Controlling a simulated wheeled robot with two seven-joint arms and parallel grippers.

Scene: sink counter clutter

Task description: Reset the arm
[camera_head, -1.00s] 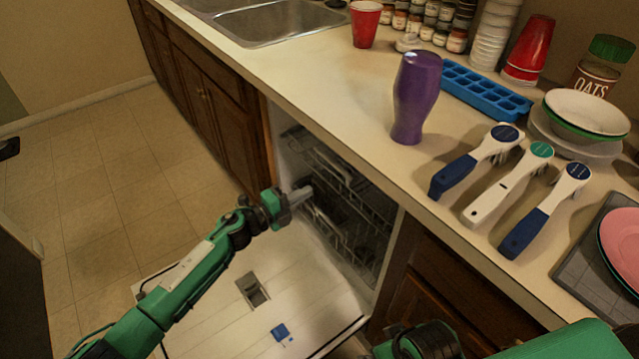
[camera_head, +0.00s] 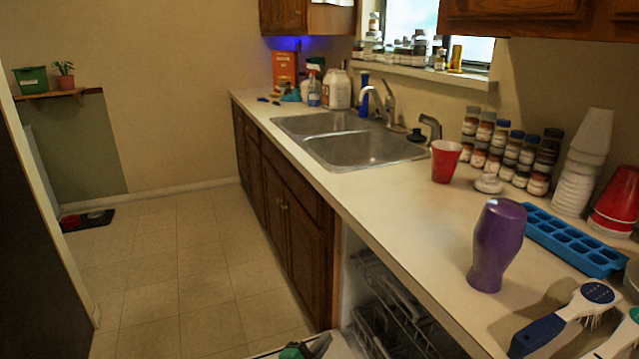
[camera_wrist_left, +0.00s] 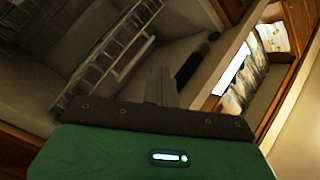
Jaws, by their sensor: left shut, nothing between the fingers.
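My left gripper (camera_head: 318,345) shows at the bottom edge of the head view, only its green and grey end in frame. It is beside the open dishwasher (camera_head: 385,310), over the lowered door. In the left wrist view the gripper's fingers (camera_wrist_left: 160,84) are together, with nothing between them. The dishwasher's wire rack (camera_wrist_left: 118,45) shows beyond them at the upper left. My right gripper is not in view.
On the counter stand a purple bottle (camera_head: 497,245), a red cup (camera_head: 445,161), a blue ice tray (camera_head: 572,240) and brushes (camera_head: 545,330) near the front edge. The sink (camera_head: 365,150) is farther back.

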